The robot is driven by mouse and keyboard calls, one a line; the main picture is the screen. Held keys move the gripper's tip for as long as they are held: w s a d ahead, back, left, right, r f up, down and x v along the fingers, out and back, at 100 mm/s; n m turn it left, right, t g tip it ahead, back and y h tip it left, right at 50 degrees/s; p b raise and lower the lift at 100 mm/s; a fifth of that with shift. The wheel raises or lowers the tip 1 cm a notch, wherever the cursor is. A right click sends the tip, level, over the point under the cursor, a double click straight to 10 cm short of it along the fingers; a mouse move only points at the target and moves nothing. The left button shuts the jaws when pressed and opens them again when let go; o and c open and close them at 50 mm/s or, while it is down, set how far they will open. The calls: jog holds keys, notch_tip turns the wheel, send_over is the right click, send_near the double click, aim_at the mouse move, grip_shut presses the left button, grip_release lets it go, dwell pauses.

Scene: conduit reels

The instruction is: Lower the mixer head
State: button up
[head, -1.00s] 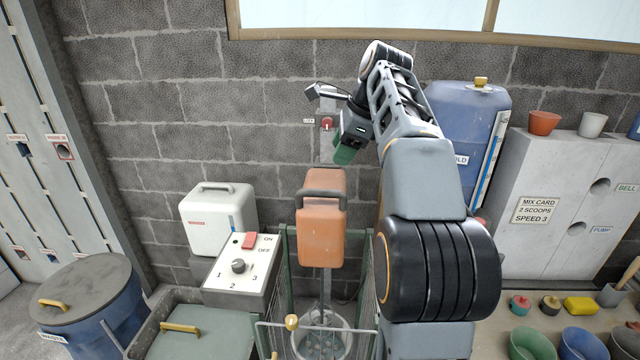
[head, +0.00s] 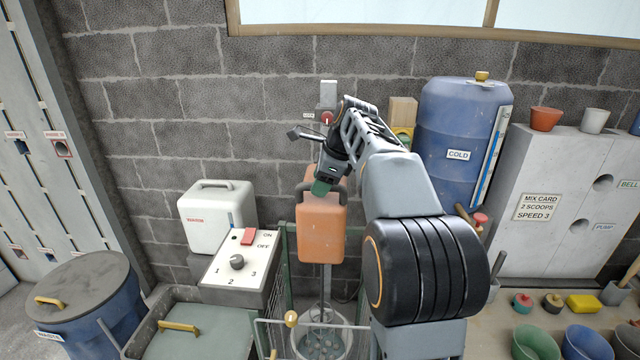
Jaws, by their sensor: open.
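The mixer head (head: 320,234) is an orange block with a dark handle on top (head: 303,192). It stands over a metal bowl (head: 322,343), with a shaft and whisk reaching down into the bowl. My gripper (head: 318,188) points down at the top of the mixer head, right by the handle, and partly hides it. It is open; I cannot tell whether its fingers are around the handle or touching it.
A control box (head: 238,265) with a dial stands left, beside a white case (head: 215,217). A blue tank (head: 455,135) stands right.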

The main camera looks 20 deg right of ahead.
jog(key=shift+w+f, duration=0.1)
jog(key=shift+f, duration=0.1)
jog(key=shift+c, duration=0.3)
grip_shut()
